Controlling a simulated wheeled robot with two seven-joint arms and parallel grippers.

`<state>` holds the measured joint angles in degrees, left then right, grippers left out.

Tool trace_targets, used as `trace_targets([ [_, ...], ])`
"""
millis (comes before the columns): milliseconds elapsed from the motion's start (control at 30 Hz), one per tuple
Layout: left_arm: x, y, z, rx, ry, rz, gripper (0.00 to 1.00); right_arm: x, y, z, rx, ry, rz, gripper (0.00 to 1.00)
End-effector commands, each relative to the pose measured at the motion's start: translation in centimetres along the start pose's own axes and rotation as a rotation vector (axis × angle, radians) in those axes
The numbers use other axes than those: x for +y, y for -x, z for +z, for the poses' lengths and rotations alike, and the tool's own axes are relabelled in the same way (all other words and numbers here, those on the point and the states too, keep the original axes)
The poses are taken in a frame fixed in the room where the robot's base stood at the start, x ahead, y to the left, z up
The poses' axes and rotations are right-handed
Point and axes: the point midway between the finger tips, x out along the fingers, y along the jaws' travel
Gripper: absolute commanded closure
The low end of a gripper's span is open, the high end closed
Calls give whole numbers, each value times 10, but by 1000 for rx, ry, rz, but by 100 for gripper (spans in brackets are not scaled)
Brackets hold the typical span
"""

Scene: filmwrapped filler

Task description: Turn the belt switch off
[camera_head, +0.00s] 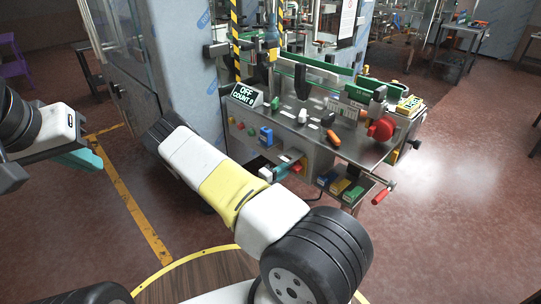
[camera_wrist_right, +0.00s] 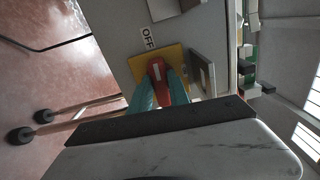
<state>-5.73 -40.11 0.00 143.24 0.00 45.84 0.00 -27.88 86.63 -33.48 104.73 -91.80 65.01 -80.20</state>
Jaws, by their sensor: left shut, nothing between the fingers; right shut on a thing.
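The belt switch is a red handle (camera_wrist_right: 158,72) with a white mark, on a yellow plate (camera_wrist_right: 176,54) in the right wrist view. An OFF label (camera_wrist_right: 148,38) sits just above the plate. My right gripper (camera_wrist_right: 160,88) has its teal fingers on both sides of the red handle and is shut on it. In the head view, my right gripper (camera_head: 284,171) is at the front panel of the machine, where the handle is mostly hidden. A small display (camera_head: 245,94) on the machine reads OFF, COUNT 0. My left gripper (camera_head: 86,160) is shut and empty at the left, away from the machine.
The steel machine top (camera_head: 345,150) holds a red knob (camera_head: 381,129), an orange item (camera_head: 333,138) and several small parts. A wrapped cabinet (camera_head: 180,60) stands behind. Floor to the right is clear.

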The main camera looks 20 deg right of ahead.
Motion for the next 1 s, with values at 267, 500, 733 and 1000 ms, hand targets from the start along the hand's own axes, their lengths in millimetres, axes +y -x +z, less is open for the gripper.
trace_targets([
  [267,0,0,0,0,0,0,100,1,1,1,-3,65,2,100],
  [500,0,0,0,0,0,0,100,1,1,1,-3,74,3,100],
  [733,0,0,0,0,0,0,100,2,1,1,-3,75,3,74],
  [1000,0,0,0,0,0,0,100,1,0,1,-2,73,2,56],
])
